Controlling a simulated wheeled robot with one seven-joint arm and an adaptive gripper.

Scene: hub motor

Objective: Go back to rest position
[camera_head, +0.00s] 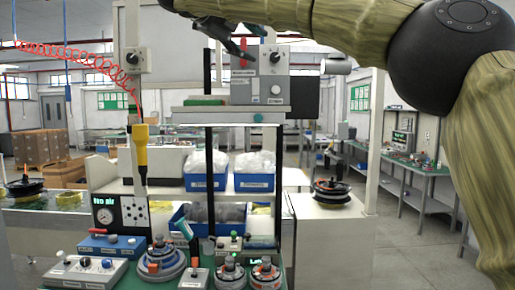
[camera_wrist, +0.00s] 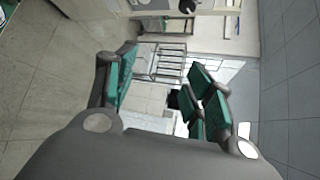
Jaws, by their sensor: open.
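My gripper (camera_head: 237,38) is at the top middle of the head view, raised in front of the grey control box (camera_head: 257,75) on the upper shelf. My arm comes in from the right and reaches across the top. In the wrist view my gripper (camera_wrist: 160,88) has its green-padded fingers spread apart with nothing between them. Through the gap a wire rack and pale floor show, out of focus distance.
A yellow-handled tool (camera_head: 141,152) hangs from a red coiled hose at left. The bench below holds round motor parts (camera_head: 161,262), a button box (camera_head: 85,270) and an air gauge panel (camera_head: 121,213). Blue bins (camera_head: 254,182) stand behind. Floor at right is clear.

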